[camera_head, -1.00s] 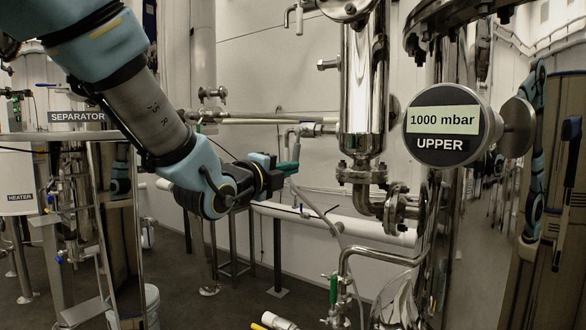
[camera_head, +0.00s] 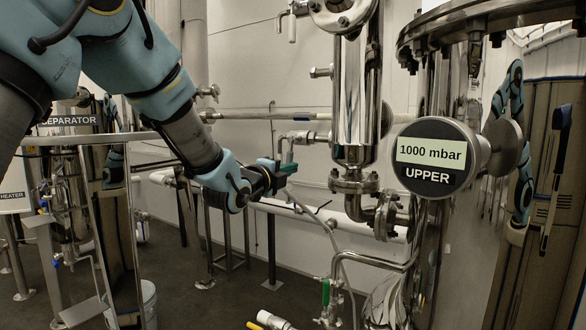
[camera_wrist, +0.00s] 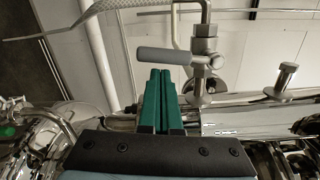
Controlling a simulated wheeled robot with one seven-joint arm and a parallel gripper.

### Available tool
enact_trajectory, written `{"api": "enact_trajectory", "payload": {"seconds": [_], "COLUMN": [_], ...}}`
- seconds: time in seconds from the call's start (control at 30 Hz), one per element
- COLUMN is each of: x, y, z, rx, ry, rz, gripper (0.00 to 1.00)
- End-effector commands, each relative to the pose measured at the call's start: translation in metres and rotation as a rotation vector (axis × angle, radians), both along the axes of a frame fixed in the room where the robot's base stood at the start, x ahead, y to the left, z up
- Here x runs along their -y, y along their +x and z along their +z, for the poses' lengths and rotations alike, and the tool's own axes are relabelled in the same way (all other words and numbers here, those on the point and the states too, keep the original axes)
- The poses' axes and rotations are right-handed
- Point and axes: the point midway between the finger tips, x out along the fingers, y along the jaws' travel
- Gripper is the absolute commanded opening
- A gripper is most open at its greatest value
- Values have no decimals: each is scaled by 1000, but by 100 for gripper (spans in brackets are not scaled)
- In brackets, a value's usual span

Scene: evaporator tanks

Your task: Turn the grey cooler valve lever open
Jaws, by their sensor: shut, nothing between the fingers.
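The grey valve lever (camera_wrist: 165,56) lies level in the wrist view, pointing left from a metal valve body (camera_wrist: 206,60) on a pipe fitting. My gripper (camera_wrist: 160,72) has two green fingers, shut together with nothing between them. Their tips are just below the lever in the picture; I cannot tell whether they touch it. In the camera_head view my gripper (camera_head: 287,169) is near the pipework left of the shiny cooler column (camera_head: 356,100). The lever is not clear there.
A round gauge (camera_head: 431,158) reading "1000 mbar UPPER" stands at the right. A pipe elbow (camera_head: 389,215) is below the column. A green-handled valve (camera_head: 326,292) is lower down. A metal bucket (camera_head: 148,303) stands at lower left, with open floor beside it.

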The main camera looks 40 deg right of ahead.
Motion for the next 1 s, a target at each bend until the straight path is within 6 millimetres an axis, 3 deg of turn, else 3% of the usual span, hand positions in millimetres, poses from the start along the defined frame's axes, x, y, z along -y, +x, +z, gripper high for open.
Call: {"api": "enact_trajectory", "payload": {"seconds": [1.0], "x": [-3], "y": [9], "z": [-3], "rx": [120], "ry": [30], "rz": [1], "gripper": [0]}}
